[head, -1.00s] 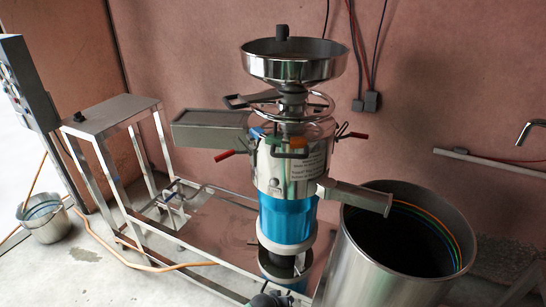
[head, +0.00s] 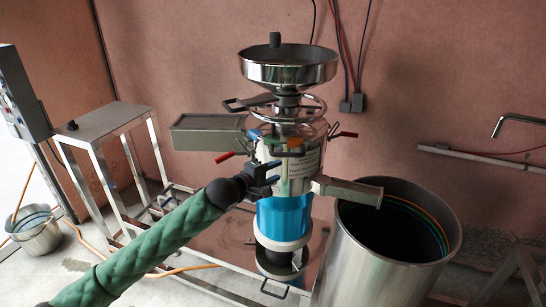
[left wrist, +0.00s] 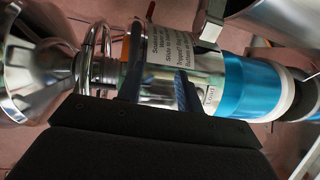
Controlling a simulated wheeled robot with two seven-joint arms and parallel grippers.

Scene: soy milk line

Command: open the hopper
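My left gripper (head: 274,173) is in front of the body, well below the hopper. In the left wrist view its two fingers (left wrist: 160,82) are apart, with the steel body behind them and nothing held. Contact with the body cannot be told. My right gripper is not in view.
A steel chute (head: 350,191) points right to a large steel barrel (head: 375,270). Red-tipped levers (head: 345,134) and a boxy grey side arm (head: 207,134) stick out of the grinder. A metal frame stand (head: 100,122) and a bucket (head: 36,235) are at left.

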